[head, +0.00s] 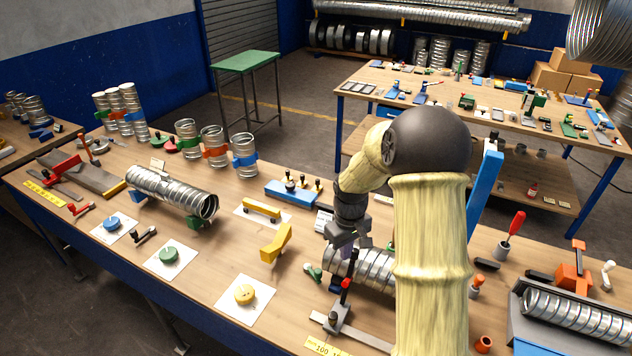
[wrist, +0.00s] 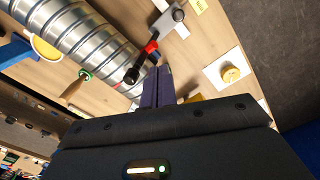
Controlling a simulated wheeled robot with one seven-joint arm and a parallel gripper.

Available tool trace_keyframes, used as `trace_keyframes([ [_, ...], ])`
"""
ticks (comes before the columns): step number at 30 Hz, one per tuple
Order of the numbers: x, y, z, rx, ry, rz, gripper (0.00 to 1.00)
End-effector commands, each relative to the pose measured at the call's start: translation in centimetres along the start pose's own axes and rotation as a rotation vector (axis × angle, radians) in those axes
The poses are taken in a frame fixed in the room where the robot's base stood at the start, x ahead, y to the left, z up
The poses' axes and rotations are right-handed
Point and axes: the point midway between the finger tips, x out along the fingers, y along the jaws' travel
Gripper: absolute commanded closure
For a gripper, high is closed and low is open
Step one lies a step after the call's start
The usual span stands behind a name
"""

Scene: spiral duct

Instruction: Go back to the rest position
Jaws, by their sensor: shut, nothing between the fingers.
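My arm, in a pale yellow sleeve with a dark elbow cap, stands over the right middle of the workbench in the head view. My gripper (wrist: 158,86) is shut and empty in the wrist view, its two dark fingers together. In the head view its body hangs above the bench beside a spiral duct (head: 362,270), and its fingertips are hard to make out. The same duct shows in the wrist view (wrist: 85,40), next to a clamp with a red and black handle (wrist: 135,68). I cannot tell whether the fingers touch anything.
A second spiral duct (head: 172,192) lies on the left of the bench. A yellow block (head: 277,243), a blue rack (head: 292,191) and a yellow disc on a white card (head: 244,294) are near my arm. An upright red-handled tool (head: 511,230) stands to the right.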

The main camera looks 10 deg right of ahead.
Motion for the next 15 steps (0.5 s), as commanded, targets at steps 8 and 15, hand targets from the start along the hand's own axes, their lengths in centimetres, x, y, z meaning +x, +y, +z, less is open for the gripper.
trace_keyframes([
  [8, 0.3, -1.4, 1.7, 0.046, 0.025, 0.018, 1.0],
  [15, 1.1, -5.0, 7.2, 0.194, 0.104, 0.05, 1.0],
])
